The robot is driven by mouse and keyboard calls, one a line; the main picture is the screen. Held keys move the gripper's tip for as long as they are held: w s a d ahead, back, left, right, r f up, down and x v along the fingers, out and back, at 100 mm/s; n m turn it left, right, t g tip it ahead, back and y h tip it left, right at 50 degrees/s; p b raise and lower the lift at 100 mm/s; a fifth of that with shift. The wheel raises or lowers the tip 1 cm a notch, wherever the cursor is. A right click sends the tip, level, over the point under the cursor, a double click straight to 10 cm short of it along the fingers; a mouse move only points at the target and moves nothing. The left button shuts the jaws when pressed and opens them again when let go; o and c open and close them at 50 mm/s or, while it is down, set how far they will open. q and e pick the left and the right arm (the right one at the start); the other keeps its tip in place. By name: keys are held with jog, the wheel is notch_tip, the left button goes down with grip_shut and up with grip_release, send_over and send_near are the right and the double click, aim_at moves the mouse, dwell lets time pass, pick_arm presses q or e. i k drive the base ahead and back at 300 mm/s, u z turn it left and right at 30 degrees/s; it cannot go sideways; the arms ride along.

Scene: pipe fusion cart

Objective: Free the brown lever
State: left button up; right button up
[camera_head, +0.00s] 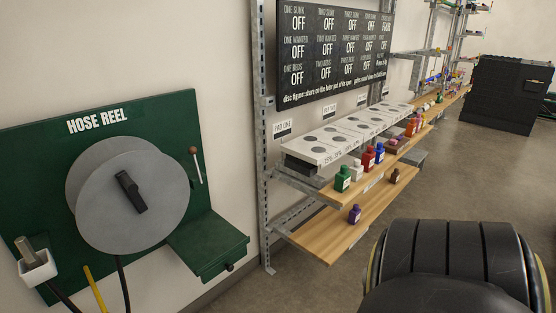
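A small lever (197,165) with a brown-red ball knob and a pale thin rod is on the right side of the green hose reel panel (60,131). It leans slightly, knob up, to the right of the large grey reel disc (105,190). The disc has a black handle (131,192) at its middle. I cannot tell what, if anything, holds the lever. Neither of my grippers is in view.
A green box (208,248) juts out under the lever. A white cup (36,268) with a grey fitting and hoses is at lower left. Wooden shelves (330,235) with small colored bottles stand to the right, under a black sign (330,45). A black cabinet (505,95) stands far right.

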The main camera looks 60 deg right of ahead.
aim_at(192, 151)
jog(key=z, duration=1.05)
jog(key=i, duration=0.6)
jog(key=z, duration=0.4)
